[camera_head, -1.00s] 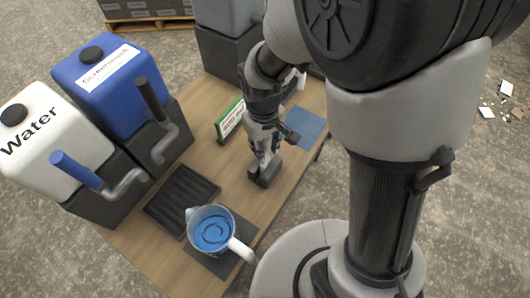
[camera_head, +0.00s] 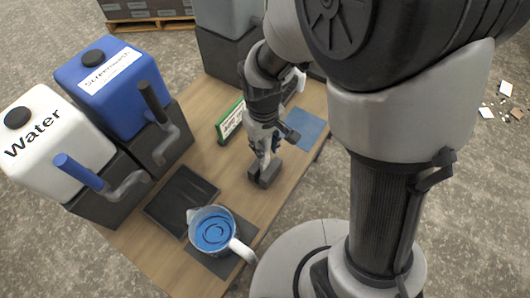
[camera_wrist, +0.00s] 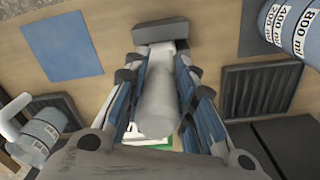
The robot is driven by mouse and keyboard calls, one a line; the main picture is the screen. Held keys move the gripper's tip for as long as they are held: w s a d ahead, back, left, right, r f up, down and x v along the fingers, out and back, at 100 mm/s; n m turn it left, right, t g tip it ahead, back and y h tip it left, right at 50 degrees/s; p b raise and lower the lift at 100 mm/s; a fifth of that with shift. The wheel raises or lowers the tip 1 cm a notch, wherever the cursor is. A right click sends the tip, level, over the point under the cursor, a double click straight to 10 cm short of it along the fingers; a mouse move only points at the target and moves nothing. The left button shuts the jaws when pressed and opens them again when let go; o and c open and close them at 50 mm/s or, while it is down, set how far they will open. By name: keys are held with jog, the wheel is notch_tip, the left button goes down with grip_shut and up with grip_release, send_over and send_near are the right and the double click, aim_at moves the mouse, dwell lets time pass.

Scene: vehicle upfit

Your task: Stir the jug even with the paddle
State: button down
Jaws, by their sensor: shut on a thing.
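The jug (camera_head: 198,233) stands upright on a dark mat near the table's front, with blue liquid and darker curved streaks on its surface. Its marked side shows at the upper right in the wrist view (camera_wrist: 285,30). My gripper (camera_head: 264,155) is behind and right of the jug, apart from it. In the wrist view its fingers are shut on a pale cylindrical handle (camera_wrist: 158,105), which I take to be the paddle's. A dark grey block (camera_head: 265,174) is at the handle's far end; I cannot tell whether it is a stand or part of the paddle.
A ribbed black tray (camera_head: 180,200) lies beside the jug. White Water (camera_head: 45,135) and blue Screenwash (camera_head: 115,95) containers with taps stand left. A green-edged sign (camera_head: 229,121) and blue mat (camera_head: 306,129) flank my gripper. Another jug (camera_wrist: 40,138) shows in the wrist view.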

notch_tip(320, 180, up, 12)
jog(key=p, duration=0.9)
jog(key=shift+r+p, duration=0.25)
jog(key=shift+p, duration=0.05)
jog(key=shift+f, duration=0.1)
jog(key=shift+b, duration=0.35)
